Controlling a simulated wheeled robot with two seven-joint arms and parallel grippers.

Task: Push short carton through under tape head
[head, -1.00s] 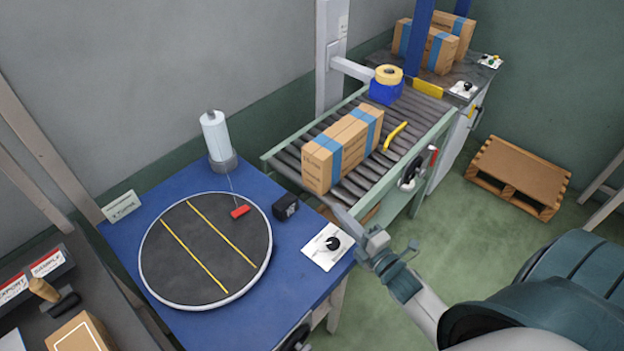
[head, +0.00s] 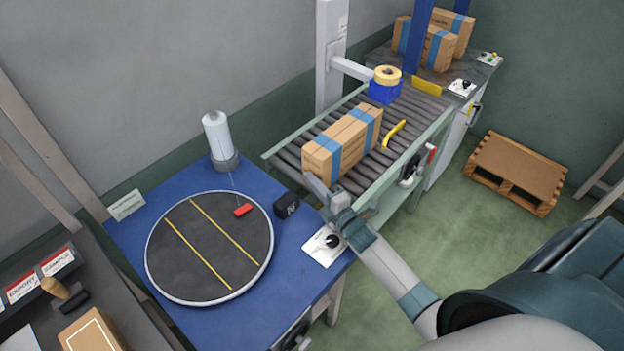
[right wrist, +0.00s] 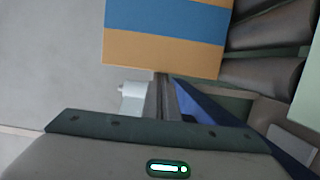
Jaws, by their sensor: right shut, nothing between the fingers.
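The short carton (head: 342,141), brown with blue tape bands, lies on the roller conveyor (head: 292,155) at its near end. The tape head (head: 384,92), a blue block with a yellow tape roll on a grey arm, stands over the rollers farther along, beyond the carton. My right gripper (head: 310,180) is shut and empty at the carton's near end face, partly covering its lower corner. In the right wrist view the fingers (right wrist: 163,98) point at the carton (right wrist: 155,50); whether they touch it I cannot tell. My left gripper is not in view.
A yellow curved handle (head: 394,135) stands beside the carton on the conveyor's right side. A blue table with a round turntable (head: 180,280) and a black box (head: 286,205) is at the near left. More cartons (head: 438,48) stand past the tape head. A pallet (head: 515,170) lies on the floor.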

